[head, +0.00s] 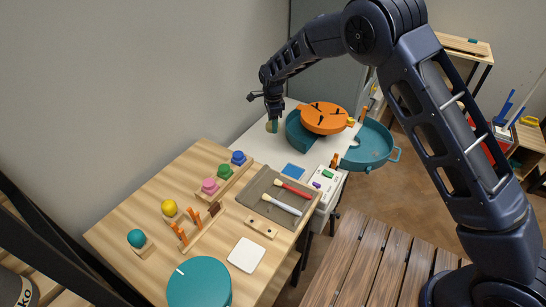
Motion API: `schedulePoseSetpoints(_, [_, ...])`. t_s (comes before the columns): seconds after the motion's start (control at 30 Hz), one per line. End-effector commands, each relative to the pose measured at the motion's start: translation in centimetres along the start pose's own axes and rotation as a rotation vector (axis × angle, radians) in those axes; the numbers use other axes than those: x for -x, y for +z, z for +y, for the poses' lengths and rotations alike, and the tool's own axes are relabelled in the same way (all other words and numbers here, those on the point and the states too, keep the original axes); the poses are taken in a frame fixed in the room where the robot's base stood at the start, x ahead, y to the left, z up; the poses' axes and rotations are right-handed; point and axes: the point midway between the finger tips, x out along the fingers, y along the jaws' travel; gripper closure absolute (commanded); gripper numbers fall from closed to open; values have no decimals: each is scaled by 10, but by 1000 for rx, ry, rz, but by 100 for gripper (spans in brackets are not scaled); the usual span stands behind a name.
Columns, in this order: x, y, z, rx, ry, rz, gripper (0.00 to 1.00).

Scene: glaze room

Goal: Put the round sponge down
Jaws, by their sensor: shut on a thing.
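The round sponge (268,127) is a small tan, round-looking thing at the end of my arm, partly hidden by the fingers. My gripper (272,120) points down and is shut on it, over the far left part of the white tabletop (257,140). The sponge is low, close to that surface; I cannot tell whether it touches it.
An orange wheel-like disc (324,117) on a teal base (301,134) stands just right of my gripper. A teal basin (371,146) is farther right. The white surface left of and before the gripper looks clear; the wall is close behind.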

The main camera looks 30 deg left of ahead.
Motion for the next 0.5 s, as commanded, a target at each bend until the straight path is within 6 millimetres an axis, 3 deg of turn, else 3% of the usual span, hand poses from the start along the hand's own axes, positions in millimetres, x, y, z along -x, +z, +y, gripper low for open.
schedulePoseSetpoints(0.1, [-28, -1, 0, 0, 3, 2, 68])
schedulePoseSetpoints(0.5, [-111, -1, 0, 0, 2, 1, 68])
